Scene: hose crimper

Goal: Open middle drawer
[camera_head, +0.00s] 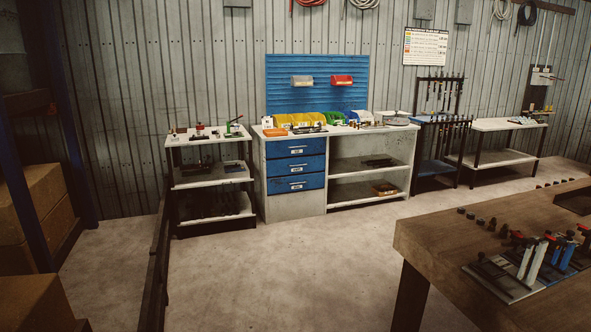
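A light grey workbench (370,200) against the back wall has three blue drawers stacked in its left part. The middle drawer (296,166) is flush with the drawers above and below and looks shut. It has a pale handle and a small label on its front. The top drawer (294,147) and bottom drawer (297,184) look shut too. My gripper is not in this view. Nothing stands directly in front of the drawers.
A shelf cart (213,180) stands left of the workbench. A wooden table (430,232) with tools fills the right foreground. A dark low rail (158,260) and boxes (38,205) are on the left. The middle floor (270,275) is clear.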

